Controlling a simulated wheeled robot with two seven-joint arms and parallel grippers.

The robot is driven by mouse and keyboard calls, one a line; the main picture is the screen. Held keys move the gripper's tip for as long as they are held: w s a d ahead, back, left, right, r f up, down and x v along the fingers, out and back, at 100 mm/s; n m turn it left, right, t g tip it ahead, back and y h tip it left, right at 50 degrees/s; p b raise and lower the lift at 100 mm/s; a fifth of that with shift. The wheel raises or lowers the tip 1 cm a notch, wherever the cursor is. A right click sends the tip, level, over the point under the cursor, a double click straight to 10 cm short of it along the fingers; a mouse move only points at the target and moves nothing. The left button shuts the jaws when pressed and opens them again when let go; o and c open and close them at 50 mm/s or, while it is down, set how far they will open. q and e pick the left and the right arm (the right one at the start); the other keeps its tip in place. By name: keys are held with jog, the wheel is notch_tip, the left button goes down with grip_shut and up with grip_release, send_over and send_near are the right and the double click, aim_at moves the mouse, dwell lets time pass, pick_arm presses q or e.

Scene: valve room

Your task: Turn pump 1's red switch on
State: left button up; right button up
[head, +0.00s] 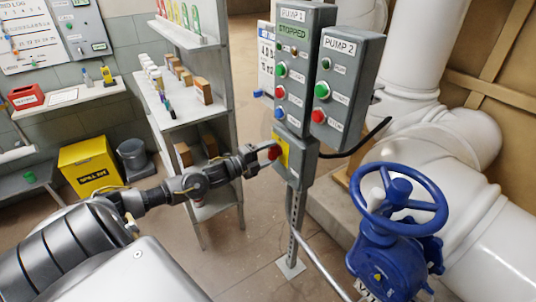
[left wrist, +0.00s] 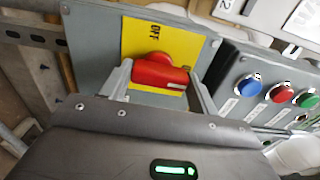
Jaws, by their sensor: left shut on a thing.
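The red switch (head: 274,153) is a rotary knob on a yellow plate (head: 283,145), on a grey box below the pump 1 panel (head: 297,70). That panel's display reads STOPPED. In the left wrist view, the red switch (left wrist: 158,72) lies across the yellow plate (left wrist: 190,45), with OFF printed above it. My left gripper (head: 270,152) is shut on the red switch, one finger at each end of its handle; the fingers also show in the left wrist view (left wrist: 160,85). My right gripper is not in view.
The pump 2 panel (head: 347,85) stands right of pump 1's. A blue valve wheel (head: 398,198) is at the lower right, before white pipes (head: 425,130). A shelf (head: 185,110) with bottles and boxes stands behind my left arm. A yellow bin (head: 90,168) is at the left.

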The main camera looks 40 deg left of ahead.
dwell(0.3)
pick_arm(q)
jog(key=o, duration=1)
jog(key=shift+s, duration=0.1)
jog(key=b+v, duration=0.1)
jog(key=v, duration=0.9)
jog(key=shift+s+a, duration=0.1)
jog(key=shift+s, duration=0.2)
